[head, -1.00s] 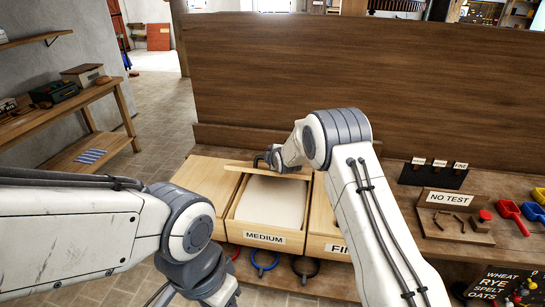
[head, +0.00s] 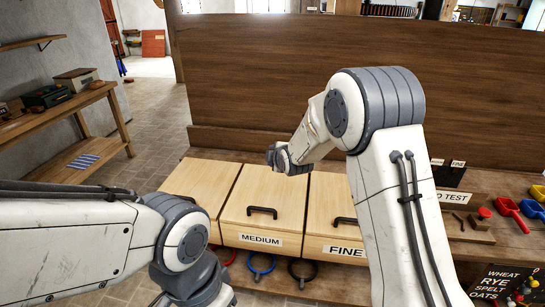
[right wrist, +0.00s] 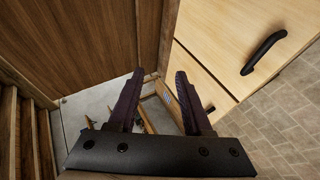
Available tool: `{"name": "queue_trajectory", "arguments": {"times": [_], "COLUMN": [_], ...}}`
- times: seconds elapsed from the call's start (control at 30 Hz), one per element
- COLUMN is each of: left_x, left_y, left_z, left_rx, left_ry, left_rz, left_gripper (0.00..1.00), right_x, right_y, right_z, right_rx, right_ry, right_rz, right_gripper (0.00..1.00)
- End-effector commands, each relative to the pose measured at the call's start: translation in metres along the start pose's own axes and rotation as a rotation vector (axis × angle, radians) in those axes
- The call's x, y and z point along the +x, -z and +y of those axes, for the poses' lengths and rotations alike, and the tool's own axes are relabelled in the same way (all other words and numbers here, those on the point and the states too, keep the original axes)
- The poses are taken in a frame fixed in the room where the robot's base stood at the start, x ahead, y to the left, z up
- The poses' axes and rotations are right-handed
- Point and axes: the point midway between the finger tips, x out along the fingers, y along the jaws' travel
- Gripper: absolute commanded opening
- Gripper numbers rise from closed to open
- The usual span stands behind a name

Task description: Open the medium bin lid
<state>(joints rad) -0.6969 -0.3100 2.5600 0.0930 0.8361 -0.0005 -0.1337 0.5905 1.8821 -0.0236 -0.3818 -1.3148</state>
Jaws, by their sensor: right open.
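The medium bin (head: 260,238), with its "MEDIUM" label, stands in the middle of a row of pale wooden bins. Its lid (head: 268,190) lies flat and shut, with a black handle (head: 262,211) near the front edge. My right wrist is above the lid's back edge in the head view, clear of the handle. In the right wrist view my right gripper (right wrist: 156,78) is open and empty. A pale lid with a black handle (right wrist: 264,52) shows beside it there; I cannot tell which bin it belongs to. My left arm enters at lower left, with its gripper out of frame.
The fine bin (head: 334,249) is right of the medium bin, partly behind my right arm. Another shut bin (head: 200,185) is left. A tall wooden panel (head: 300,85) stands behind. Scoops (head: 508,207) lie at right. A side bench (head: 60,120) is at far left.

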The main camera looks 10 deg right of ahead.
Motion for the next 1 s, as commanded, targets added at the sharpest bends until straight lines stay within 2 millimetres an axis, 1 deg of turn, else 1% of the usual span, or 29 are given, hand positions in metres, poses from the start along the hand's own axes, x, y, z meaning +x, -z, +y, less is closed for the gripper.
{"name": "queue_trajectory", "arguments": {"times": [0.07, 0.17, 0.27, 0.3, 0.37, 0.4, 0.47, 0.5, 0.57, 0.6, 0.67, 0.7, 0.8, 0.9, 0.93, 0.97, 1.0], "left_x": [0.0, 0.0, 0.0, 0.0, 0.0, 0.0, 0.0, 0.0, 0.0, 0.0, 0.0, 0.0, 0.0, 0.0, 0.0, 0.0, 0.0], "left_y": [0.0, 0.0, 0.0, 0.0, 0.0, 0.0, 0.0, 0.0, 0.0, 0.0, 0.0, 0.0, 0.0, 0.0, 0.0, 0.0, 0.0], "left_z": [0.0, 0.0, 0.0, 0.0, 0.0, 0.0, 0.0, 0.0, 0.0, 0.0, 0.0, 0.0, 0.0, 0.0, 0.0, 0.0, 0.0], "left_rx": [0.0, 0.0, 0.0, 0.0, 0.0, 0.0, 0.0, 0.0, 0.0, 0.0, 0.0, 0.0, 0.0, 0.0, 0.0, 0.0, 0.0], "left_ry": [0.0, 0.0, 0.0, 0.0, 0.0, 0.0, 0.0, 0.0, 0.0, 0.0, 0.0, 0.0, 0.0, 0.0, 0.0, 0.0, 0.0], "left_rz": [0.0, 0.0, 0.0, 0.0, 0.0, 0.0, 0.0, 0.0, 0.0, 0.0, 0.0, 0.0, 0.0, 0.0, 0.0, 0.0, 0.0], "left_gripper": [0.5, 0.5, 0.5, 0.5, 0.5, 0.5, 0.5, 0.5, 0.5, 0.5, 0.5, 0.5, 0.5, 0.5, 0.5, 0.5, 0.5], "right_x": [0.0, -0.01, -0.038, -0.057, -0.089, -0.114, -0.151, -0.177, -0.216, -0.242, -0.28, -0.302, -0.35, -0.382, -0.388, -0.393, -0.398], "right_y": [0.001, 0.011, 0.037, 0.05, 0.07, 0.08, 0.093, 0.099, 0.103, 0.103, 0.101, 0.097, 0.086, 0.074, 0.071, 0.069, 0.067], "right_z": [0.0, -0.004, -0.021, -0.032, -0.053, -0.068, -0.093, -0.11, -0.134, -0.15, -0.172, -0.185, -0.213, -0.23, -0.234, -0.237, -0.239], "right_rx": [0.001, 0.032, 0.126, 0.179, 0.267, 0.327, 0.414, 0.47, 0.546, 0.59, 0.647, 0.68, 0.743, 0.78, 0.787, 0.792, 0.8], "right_ry": [0.001, 0.031, 0.123, 0.179, 0.274, 0.341, 0.441, 0.506, 0.594, 0.648, 0.72, 0.76, 0.834, 0.875, 0.882, 0.888, 0.892], "right_rz": [0.0, 0.008, 0.017, 0.017, 0.006, -0.011, -0.047, -0.079, -0.138, -0.182, -0.256, -0.306, -0.424, -0.518, -0.537, -0.555, -0.571], "right_gripper": [0.5, 0.5, 0.5, 0.5, 0.5, 0.5, 0.5, 0.5, 0.5, 0.5, 0.5, 0.5, 0.5, 0.5, 0.5, 0.42, 0.27]}}
